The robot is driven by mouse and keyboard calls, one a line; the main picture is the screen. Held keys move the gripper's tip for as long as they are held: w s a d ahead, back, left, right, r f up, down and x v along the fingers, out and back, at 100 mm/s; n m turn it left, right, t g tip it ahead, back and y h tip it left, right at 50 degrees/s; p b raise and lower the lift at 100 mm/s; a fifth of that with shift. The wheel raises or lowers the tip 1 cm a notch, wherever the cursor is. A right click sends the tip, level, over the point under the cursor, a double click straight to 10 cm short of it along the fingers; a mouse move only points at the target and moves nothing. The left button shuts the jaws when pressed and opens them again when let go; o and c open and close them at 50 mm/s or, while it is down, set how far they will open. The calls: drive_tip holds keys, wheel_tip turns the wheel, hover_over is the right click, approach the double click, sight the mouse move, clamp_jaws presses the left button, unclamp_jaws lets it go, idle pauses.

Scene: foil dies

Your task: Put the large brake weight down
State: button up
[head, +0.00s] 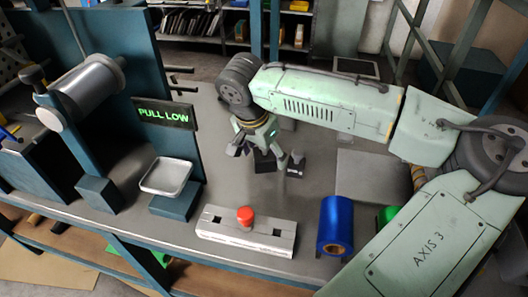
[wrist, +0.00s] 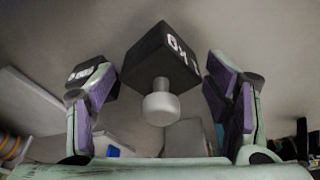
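The large brake weight is a black block with a pale label and a silver knob; in the wrist view the block (wrist: 158,55) sits centrally between my fingers, its knob towards the camera. In the head view this black block (head: 264,162) is low under my gripper (head: 262,153), seemingly on the bench top; exact contact is hard to see. My gripper is open, one finger on each side of the weight, with gaps showing beside the knob. A second black, labelled block (head: 297,165) stands just right of the fingers; in the wrist view it (wrist: 84,74) is partly behind the left finger.
On the bench (head: 225,190) are a white tray (head: 166,176), a grey bar with a red button (head: 245,216), a blue roll (head: 335,226) and a green roll partly hidden by my arm. A "PULL LOW" sign (head: 163,113) and roller stand left.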

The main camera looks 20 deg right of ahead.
sight(256, 162)
drive_tip(key=shift+r, duration=0.1)
drive_tip(key=v, duration=1.2)
drive_tip(key=shift+w+r, duration=0.1)
drive_tip(key=shift+r, duration=0.1)
